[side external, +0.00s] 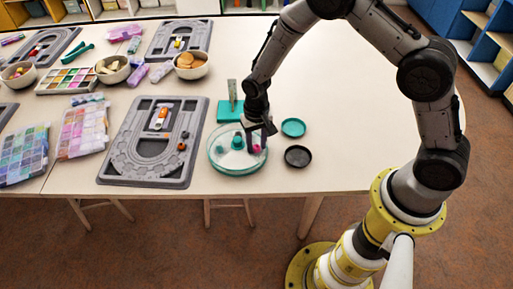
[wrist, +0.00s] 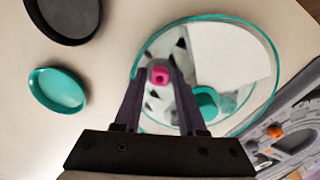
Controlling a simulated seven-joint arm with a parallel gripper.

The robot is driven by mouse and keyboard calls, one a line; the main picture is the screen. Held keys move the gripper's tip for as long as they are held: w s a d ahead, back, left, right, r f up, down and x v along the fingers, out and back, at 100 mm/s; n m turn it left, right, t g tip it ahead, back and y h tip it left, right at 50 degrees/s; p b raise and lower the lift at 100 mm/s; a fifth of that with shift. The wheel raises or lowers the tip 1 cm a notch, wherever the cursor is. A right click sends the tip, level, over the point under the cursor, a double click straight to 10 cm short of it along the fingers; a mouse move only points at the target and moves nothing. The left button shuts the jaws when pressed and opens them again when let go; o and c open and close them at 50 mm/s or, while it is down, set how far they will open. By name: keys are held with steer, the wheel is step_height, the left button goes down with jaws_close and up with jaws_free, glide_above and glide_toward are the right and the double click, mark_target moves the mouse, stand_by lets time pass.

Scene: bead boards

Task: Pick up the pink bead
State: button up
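The pink bead (side external: 257,149) is in the round clear dish with a teal rim (side external: 213,161), toward the dish's right side. In the wrist view the bead (wrist: 159,76) shows between the fingertips of my gripper (wrist: 158,70), with its hole visible. My gripper (side external: 262,131) points down over the right part of the dish, close above the bead. The fingers look apart, one on each side of the bead; I cannot tell whether they touch it. The dish (wrist: 262,40) lies beyond the fingers in the wrist view.
A teal knob (side external: 237,142) stands in the dish. A grey bead board (side external: 112,165) is left, and a teal block (side external: 228,111) is behind. The table's right side is clear.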

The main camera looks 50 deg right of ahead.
jaws_close()
steer(key=shift+r, duration=0.15)
